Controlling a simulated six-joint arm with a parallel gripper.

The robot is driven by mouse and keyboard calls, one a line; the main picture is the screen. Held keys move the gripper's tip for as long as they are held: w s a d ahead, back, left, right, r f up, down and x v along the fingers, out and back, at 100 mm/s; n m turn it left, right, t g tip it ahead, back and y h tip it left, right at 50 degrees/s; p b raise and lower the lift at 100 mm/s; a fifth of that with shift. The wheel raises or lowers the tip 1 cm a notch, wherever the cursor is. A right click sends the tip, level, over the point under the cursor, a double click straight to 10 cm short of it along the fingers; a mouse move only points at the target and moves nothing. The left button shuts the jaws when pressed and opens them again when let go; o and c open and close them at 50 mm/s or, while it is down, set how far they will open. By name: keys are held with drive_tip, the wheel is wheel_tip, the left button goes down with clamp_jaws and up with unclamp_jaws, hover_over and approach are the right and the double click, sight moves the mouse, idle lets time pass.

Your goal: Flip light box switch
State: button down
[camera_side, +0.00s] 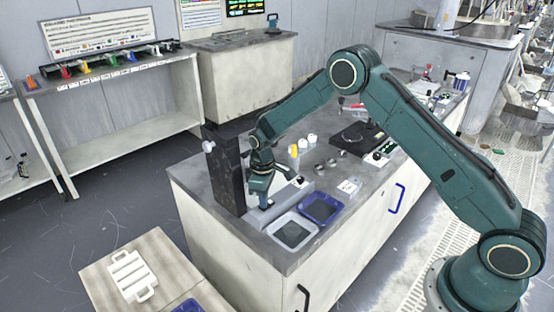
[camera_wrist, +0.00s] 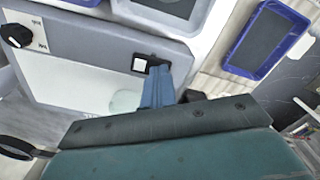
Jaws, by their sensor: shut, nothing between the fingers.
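The light box (camera_wrist: 75,40) is a grey unit with a pale panel, a black knob at one end and a small black-and-white rocker switch (camera_wrist: 140,64) near the other. In the side view the light box (camera_side: 296,190) lies on the bench beside a dark upright panel. My gripper (camera_wrist: 158,70) has blue fingers, shut and empty, with their tips right beside the switch. I cannot tell whether they touch it. In the side view my gripper (camera_side: 264,204) points down at the near end of the light box, where the switch is hidden.
A white tray (camera_side: 275,225) and a blue tray (camera_side: 335,203) lie close by on the bench. The dark upright panel (camera_side: 225,180) stands just left of my gripper. Small bottles (camera_side: 303,143) and a black device stand farther back.

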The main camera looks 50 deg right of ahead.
drive_tip(key=shift+f, duration=0.1)
drive_tip(key=shift+r, duration=3.55)
